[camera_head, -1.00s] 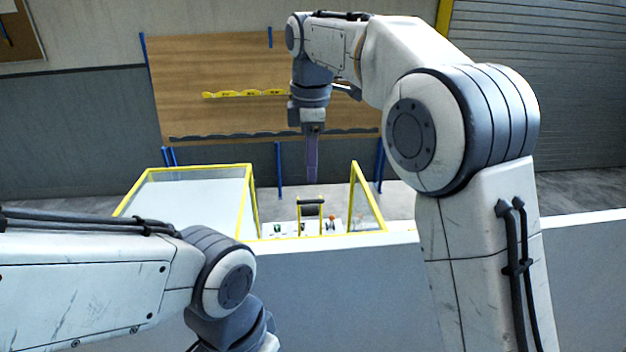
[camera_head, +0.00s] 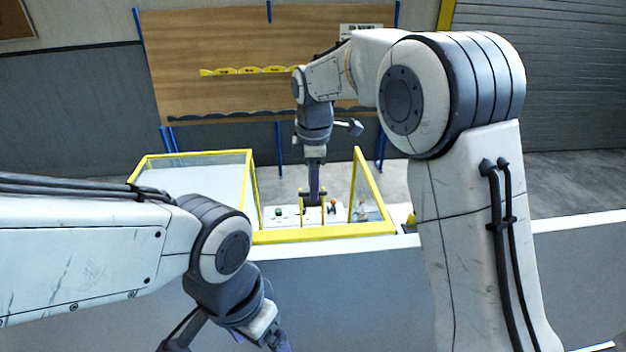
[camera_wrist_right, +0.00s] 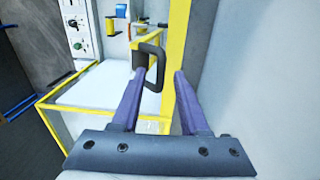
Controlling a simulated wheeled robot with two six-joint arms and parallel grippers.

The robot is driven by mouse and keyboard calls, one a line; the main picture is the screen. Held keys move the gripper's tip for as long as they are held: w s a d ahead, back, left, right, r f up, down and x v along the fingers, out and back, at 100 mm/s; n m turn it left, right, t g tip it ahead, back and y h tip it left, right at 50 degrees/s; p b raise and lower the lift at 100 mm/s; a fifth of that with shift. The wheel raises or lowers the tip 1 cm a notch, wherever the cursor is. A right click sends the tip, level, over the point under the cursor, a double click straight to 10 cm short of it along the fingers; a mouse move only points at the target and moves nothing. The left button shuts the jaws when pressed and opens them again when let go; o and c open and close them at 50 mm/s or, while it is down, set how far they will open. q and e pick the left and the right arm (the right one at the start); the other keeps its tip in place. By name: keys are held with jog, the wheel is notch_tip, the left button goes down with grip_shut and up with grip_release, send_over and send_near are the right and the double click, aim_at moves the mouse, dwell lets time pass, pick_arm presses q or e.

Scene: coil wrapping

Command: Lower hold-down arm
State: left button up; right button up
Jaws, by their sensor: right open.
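The hold-down arm appears to be the yellow bar with a black loop handle (camera_wrist_right: 153,62) in the right wrist view. In the head view its small yellow frame (camera_head: 326,212) stands at the panel, mostly behind my gripper. My right gripper (camera_head: 315,203) points down there. In the right wrist view my right gripper (camera_wrist_right: 157,85) is open, its purple fingers apart, with the handle ahead between the tips. I cannot tell whether they touch. My left gripper (camera_head: 279,341) is low in the head view, cut off by the lower edge.
A white panel with buttons (camera_head: 280,214) lies below my right gripper. A yellow-framed guard (camera_head: 255,185) stands left and a yellow slanted frame (camera_head: 372,185) right. A tall yellow post (camera_wrist_right: 179,50) rises beside the right finger. A grey wall (camera_head: 330,285) is in front.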

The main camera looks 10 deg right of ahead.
jog(key=shift+f, duration=0.2)
grip_shut()
jog(key=shift+a, duration=0.1)
dwell(1.3)
